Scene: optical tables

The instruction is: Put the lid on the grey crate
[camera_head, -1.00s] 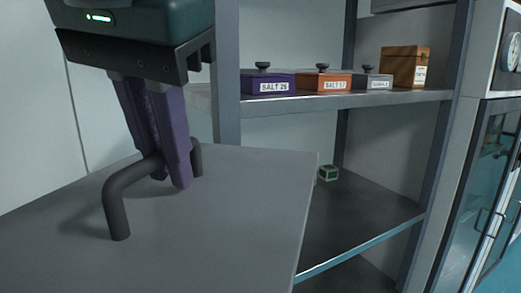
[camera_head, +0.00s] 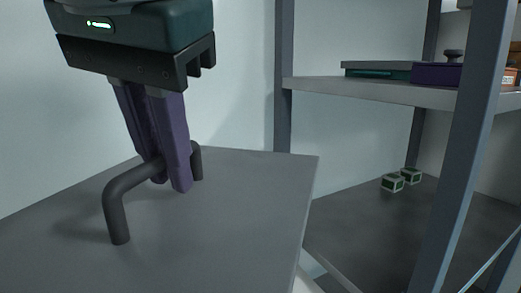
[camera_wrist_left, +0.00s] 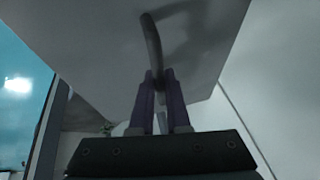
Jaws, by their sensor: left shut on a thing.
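The lid (camera_head: 235,225) is a flat grey plate with a dark bent bar handle (camera_head: 118,205). It fills the lower left of the head view. My left gripper (camera_head: 168,180) has purple fingers shut on the handle and holds the lid in front of me. In the left wrist view, the fingers (camera_wrist_left: 160,95) close around the handle (camera_wrist_left: 152,45), with the lid (camera_wrist_left: 100,45) behind it. The grey crate is not in view. My right gripper is not in view.
A shelf rack stands at the right. Its upper shelf (camera_head: 330,90) holds a purple box (camera_head: 435,75) and a flat dark teal item (camera_head: 375,70). Two small green-edged blocks (camera_head: 392,183) sit on the lower shelf (camera_head: 365,225). A rack post (camera_head: 462,160) stands close at the right.

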